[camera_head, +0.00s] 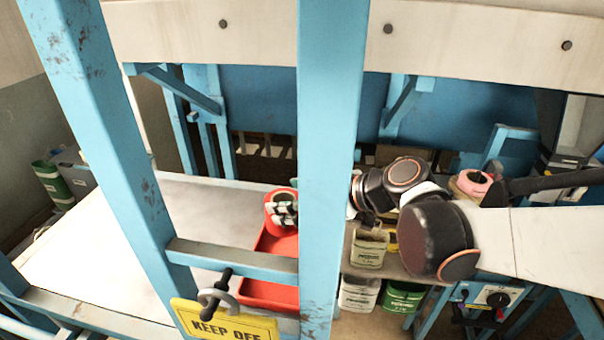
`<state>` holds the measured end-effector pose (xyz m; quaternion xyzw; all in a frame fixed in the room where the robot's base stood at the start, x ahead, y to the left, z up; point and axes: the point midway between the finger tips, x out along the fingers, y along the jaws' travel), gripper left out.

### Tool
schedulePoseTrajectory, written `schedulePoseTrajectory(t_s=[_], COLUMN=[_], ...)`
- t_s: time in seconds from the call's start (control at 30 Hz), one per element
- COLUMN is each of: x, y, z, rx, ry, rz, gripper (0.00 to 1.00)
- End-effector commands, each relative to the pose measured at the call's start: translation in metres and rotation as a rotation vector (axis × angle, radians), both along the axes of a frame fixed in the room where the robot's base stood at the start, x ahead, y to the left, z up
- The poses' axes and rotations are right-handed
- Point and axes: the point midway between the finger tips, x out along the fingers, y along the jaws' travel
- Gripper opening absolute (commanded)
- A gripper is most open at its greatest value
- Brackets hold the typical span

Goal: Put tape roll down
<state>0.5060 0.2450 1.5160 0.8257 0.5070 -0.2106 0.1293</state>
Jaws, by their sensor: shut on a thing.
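A red tape roll (270,197) shows in the head view just left of the middle blue post, above or at the back end of a red tray (262,292). My gripper (285,211), with pale and dark fingers, is shut on the tape roll. The post hides my wrist and the right side of the grip. I cannot tell whether the roll touches the tray.
Blue posts (333,120) and a crossbar (232,258) with a yellow KEEP OFF sign (226,324) stand in front. A pale tabletop (110,245) is clear at left.

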Motion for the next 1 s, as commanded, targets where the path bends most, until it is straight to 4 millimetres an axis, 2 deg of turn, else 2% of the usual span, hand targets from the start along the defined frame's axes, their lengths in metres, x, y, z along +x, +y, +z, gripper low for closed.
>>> schedulePoseTrajectory(t_s=[0.1,0.3,0.53,0.8,1.0], x=[0.001,0.000,0.000,0.000,0.000], y=[0.000,0.000,0.000,0.000,0.000], z=[-0.023,-0.052,-0.066,-0.092,-0.095], rx=[0.000,0.000,0.000,0.000,0.000], ry=[0.000,0.000,0.000,0.000,0.000], rz=[0.000,0.000,0.000,0.000,0.000], gripper=[0.41,0.41,0.41,0.41,0.41])
